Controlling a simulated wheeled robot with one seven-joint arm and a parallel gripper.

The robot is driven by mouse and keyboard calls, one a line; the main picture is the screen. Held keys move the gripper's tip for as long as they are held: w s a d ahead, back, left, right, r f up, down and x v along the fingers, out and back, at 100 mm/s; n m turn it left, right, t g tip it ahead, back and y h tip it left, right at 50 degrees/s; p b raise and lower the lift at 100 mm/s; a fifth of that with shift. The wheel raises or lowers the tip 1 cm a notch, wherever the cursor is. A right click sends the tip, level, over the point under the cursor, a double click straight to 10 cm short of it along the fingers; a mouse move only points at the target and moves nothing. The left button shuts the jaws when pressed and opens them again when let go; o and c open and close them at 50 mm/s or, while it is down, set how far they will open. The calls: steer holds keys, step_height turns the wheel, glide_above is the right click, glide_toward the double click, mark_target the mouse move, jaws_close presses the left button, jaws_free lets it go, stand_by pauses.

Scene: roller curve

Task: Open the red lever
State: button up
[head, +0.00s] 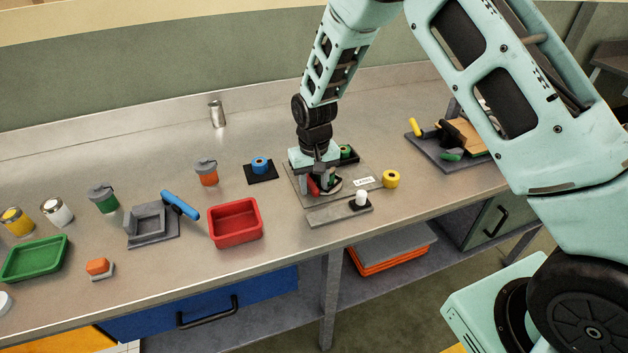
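The red lever (313,187) shows as a small red piece on a grey base plate (370,170) with a white label, near the middle of the bench in the head view. My gripper (322,186) points down right over this plate, at the red piece. Its fingers and the mechanism overlap, so most of the lever and its pivot are hidden. I cannot tell whether the fingers touch the lever or how wide they stand. A small green part (333,175) shows just beside the fingers.
A grey slider strip (325,214) with a white knob (361,197) lies in front of the plate. A yellow roll (391,179) stands to the right, a blue one (260,165) to the left. A red tray (236,222) and a blue-handled device (179,205) are further left.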

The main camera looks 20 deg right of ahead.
steer(key=shift+f, duration=0.15)
steer(key=shift+c, duration=0.3)
jaws_close()
steer(key=shift+a, duration=0.1)
steer(key=shift+a+m, duration=0.7)
steer(key=shift+a, duration=0.05)
steer(key=shift+w+a+m+b, duration=0.15)
steer(key=shift+a+m+b, duration=0.05)
steer(key=shift+a+m, duration=0.4)
steer(key=shift+w+a+m+b, duration=0.15)
steer(key=shift+a+m+b, duration=0.05)
steer(key=shift+a+m, duration=0.4)
steer(key=shift+w+a+m, duration=0.45)
steer(key=shift+a+m, duration=0.35)
steer(key=shift+a, duration=0.05)
steer(key=shift+w+a+m, duration=0.45)
steer(key=shift+a+m, duration=0.35)
steer(key=shift+a, duration=0.05)
